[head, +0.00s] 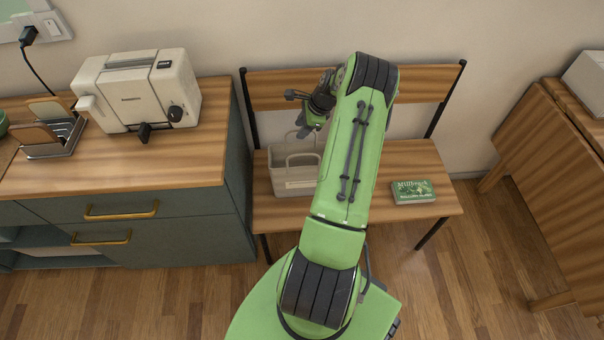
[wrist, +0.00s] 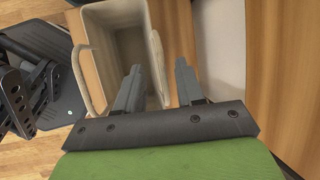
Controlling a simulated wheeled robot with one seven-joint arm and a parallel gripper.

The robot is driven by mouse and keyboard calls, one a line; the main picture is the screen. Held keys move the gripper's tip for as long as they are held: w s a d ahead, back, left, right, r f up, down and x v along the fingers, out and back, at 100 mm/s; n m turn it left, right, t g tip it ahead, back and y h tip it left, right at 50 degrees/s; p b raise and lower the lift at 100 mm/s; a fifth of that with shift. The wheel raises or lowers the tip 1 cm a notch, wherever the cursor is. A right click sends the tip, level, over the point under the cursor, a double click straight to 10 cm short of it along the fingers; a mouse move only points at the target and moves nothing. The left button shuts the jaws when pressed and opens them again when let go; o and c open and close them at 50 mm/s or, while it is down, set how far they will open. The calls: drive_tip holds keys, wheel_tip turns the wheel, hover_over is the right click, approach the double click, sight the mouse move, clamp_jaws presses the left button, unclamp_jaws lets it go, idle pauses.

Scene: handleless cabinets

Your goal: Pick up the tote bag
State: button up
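The tote bag (head: 294,172) is a beige, open-topped bag with loop handles, standing upright on the left part of the wooden bench. My gripper (head: 311,112) is above it, with my green arm covering the bag's right side in the head view. In the wrist view the tote bag (wrist: 119,22) lies at the upper middle, its opening facing the camera and one handle hanging along its left side.
The bench (head: 272,208) has a slatted backrest (head: 420,82) close behind the bag. A green box (head: 413,192) lies on its right part. A cabinet with a toaster (head: 137,92) stands close at left. Another wooden table (head: 560,160) is at right.

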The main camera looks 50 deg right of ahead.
drive_tip(key=b+x, duration=0.2)
drive_tip(key=x, duration=0.3)
drive_tip(key=shift+w+d+f, duration=0.1)
drive_tip(key=shift+w, duration=0.1)
drive_tip(key=shift+c, duration=0.2)
clamp_jaws()
drive_tip(key=shift+r, duration=0.2)
